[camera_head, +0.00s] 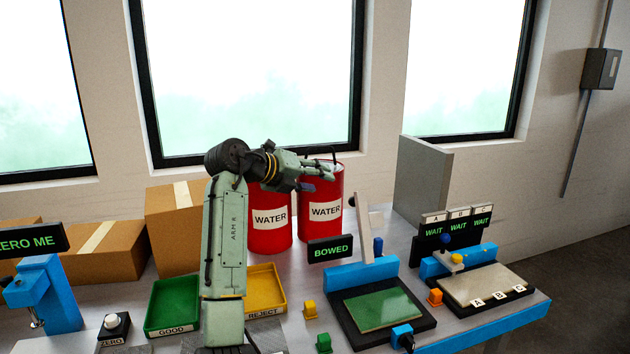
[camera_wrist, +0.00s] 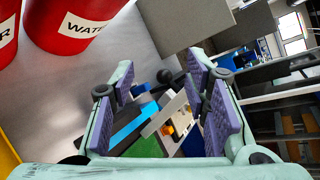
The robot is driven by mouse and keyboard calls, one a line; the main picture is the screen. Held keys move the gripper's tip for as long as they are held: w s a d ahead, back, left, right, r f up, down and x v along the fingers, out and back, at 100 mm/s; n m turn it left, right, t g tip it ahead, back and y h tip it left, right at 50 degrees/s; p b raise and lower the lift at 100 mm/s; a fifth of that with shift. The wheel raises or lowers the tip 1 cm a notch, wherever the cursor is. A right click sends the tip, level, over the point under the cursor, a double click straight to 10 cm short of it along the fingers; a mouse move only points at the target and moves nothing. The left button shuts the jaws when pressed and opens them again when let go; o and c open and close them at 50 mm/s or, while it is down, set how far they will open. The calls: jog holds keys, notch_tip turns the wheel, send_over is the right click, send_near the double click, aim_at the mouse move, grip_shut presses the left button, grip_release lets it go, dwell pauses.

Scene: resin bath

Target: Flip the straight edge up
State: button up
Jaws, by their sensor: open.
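A pale grey bar (camera_head: 364,227), which looks like the straight edge, stands raised and slightly tilted behind the blue block (camera_head: 362,272) of the station with the green plate (camera_head: 383,309). The BOWED display (camera_head: 331,250) is at its left. In the wrist view a pale bar (camera_wrist: 163,114) shows between my fingers, farther off, beside the blue block (camera_wrist: 133,124). My gripper (camera_head: 318,175) is open and empty, up in front of the red drums and apart from the bar. Its purple pads also show in the wrist view (camera_wrist: 163,115).
Two red WATER drums (camera_head: 271,218) stand behind. A grey upright panel (camera_head: 423,185) is at the back right. The WAIT station (camera_head: 487,284) is to the right. Green (camera_head: 172,333) and yellow (camera_head: 265,315) trays and small coloured blocks (camera_head: 310,309) sit in front.

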jog(key=v, duration=1.2)
jog(key=shift+a, duration=0.1)
